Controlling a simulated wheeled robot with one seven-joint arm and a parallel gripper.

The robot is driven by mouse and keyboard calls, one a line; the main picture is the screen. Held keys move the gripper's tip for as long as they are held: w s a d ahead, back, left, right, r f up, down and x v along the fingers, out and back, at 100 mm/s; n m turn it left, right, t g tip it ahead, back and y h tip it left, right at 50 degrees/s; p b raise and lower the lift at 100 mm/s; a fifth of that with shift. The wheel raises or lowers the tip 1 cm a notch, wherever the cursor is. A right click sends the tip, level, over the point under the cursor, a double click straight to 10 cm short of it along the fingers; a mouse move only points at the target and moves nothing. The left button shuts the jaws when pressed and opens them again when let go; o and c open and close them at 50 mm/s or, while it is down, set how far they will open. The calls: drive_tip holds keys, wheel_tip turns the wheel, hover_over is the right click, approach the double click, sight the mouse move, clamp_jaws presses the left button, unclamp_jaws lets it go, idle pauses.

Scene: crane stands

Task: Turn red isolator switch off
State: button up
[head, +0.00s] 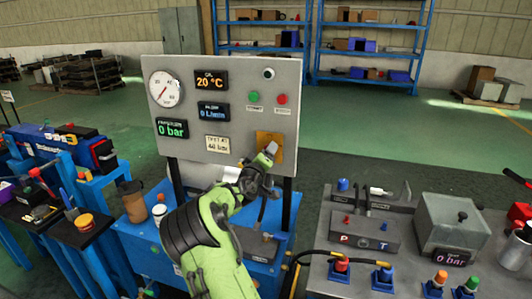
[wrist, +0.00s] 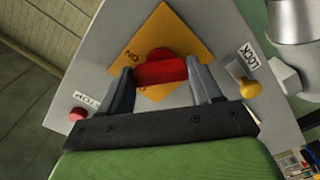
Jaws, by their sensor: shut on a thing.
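The red isolator switch (wrist: 162,68) sits on a yellow diamond plate (wrist: 178,28) marked ON, seen close in the wrist view. My gripper (wrist: 160,74) has one finger on each side of the red handle and is shut on it. The handle lies roughly level across the wrist picture, near the ON mark. In the head view the yellow plate (head: 262,136) is at the lower right of the grey panel (head: 225,75). There my gripper (head: 268,150) covers the red handle.
A yellow knob (wrist: 249,88) by a LOCK label and a red button (wrist: 77,114) flank the plate. Gauge (head: 165,89), displays and green and red buttons (head: 281,99) fill the panel above. A grey bench (head: 400,205) with fittings stands at right, a blue cart (head: 140,235) at left.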

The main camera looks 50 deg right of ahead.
drive_tip(key=shift+n+p, duration=2.25)
drive_tip(key=shift+n, duration=1.35)
drive_tip(key=o, duration=1.1)
drive_tip(key=shift+w, duration=0.1)
drive_tip(key=shift+c, duration=0.2)
drive_tip(key=shift+a, duration=0.1)
drive_tip(key=v, duration=1.5)
drive_tip(key=shift+s+a+b, duration=0.3)
drive_tip(key=shift+b, duration=0.1)
